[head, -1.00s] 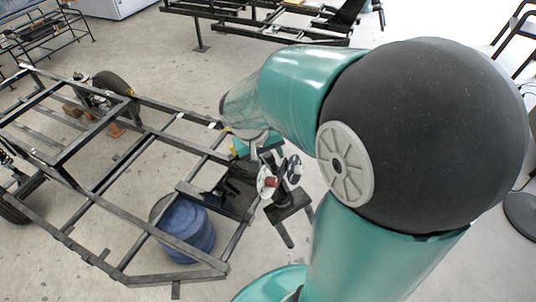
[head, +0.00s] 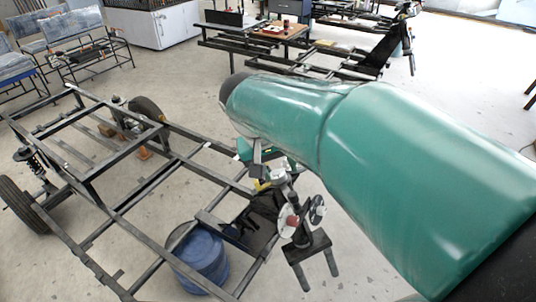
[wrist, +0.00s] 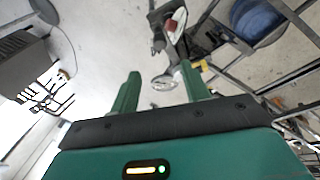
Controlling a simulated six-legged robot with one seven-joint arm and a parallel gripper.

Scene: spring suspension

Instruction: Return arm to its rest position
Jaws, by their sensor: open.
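My gripper (wrist: 160,70) is open in the wrist view, its two green fingers apart with nothing held between them. The fingers point at a pale disc and a red-tipped part of a dark stand (wrist: 172,35), apart from them as far as I can tell. In the head view my green arm stretches from the lower right to the upper middle. It hides most of my gripper; only a small green part shows below the arm's end. The same stand (head: 300,225), with its discs and red piece, is below it.
A black metal frame (head: 120,212) with wheels and a spring strut (head: 35,162) fills the left. A blue drum (head: 198,262) stands beneath it. A second frame and a worktable (head: 255,32) are behind, with benches (head: 80,45) at upper left.

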